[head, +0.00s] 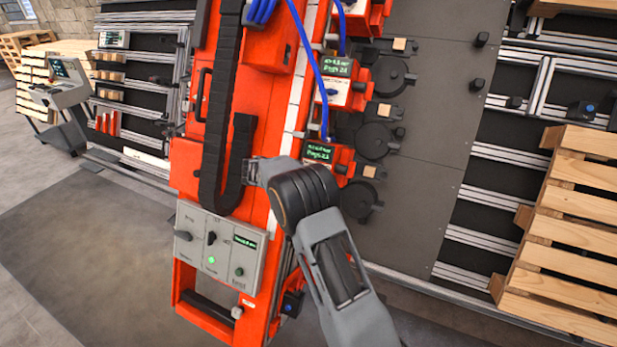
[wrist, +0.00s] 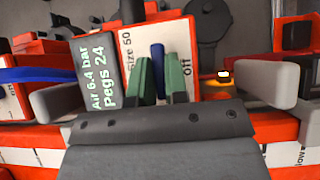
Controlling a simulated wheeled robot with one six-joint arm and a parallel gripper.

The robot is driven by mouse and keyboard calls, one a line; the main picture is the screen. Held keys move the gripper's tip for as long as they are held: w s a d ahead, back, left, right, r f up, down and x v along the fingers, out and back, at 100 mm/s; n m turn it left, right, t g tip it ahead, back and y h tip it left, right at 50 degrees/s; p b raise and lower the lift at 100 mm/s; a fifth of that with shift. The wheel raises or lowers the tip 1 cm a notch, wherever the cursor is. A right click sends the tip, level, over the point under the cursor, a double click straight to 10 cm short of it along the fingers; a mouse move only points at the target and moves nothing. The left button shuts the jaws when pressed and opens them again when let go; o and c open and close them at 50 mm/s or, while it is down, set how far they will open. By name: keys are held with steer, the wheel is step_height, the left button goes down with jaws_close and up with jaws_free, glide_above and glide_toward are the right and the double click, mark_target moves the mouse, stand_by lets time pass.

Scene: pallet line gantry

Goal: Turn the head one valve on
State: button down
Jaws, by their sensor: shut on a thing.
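In the wrist view my gripper (wrist: 160,78) has its two green fingers shut around a blue valve lever (wrist: 157,62). The lever stands upright in the picture in front of a white label plate (wrist: 188,40) that reads "Size 50" and "Off". Beside it a dark display (wrist: 98,82) reads "Air 6.4 bar" and "Pegs 24". In the head view the lowest visible orange head (head: 341,158), with its lit display (head: 318,152), is just beyond my wrist. My arm hides the fingers and lever there. I cannot read a head number.
More orange heads, such as the middle one (head: 345,95), stand above, with blue hoses (head: 310,50) running down. A grey control panel (head: 220,245) with a green light is at lower left. Pallets (head: 565,240) stand at the right. The floor (head: 90,240) at left is clear.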

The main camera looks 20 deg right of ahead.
steer(key=c, duration=1.1)
jaws_free()
steer(key=shift+c, duration=0.2)
steer(key=b+v, duration=0.1)
steer(key=v, duration=1.3)
steer(key=shift+b, duration=0.4)
steer(key=shift+d+f, duration=0.1)
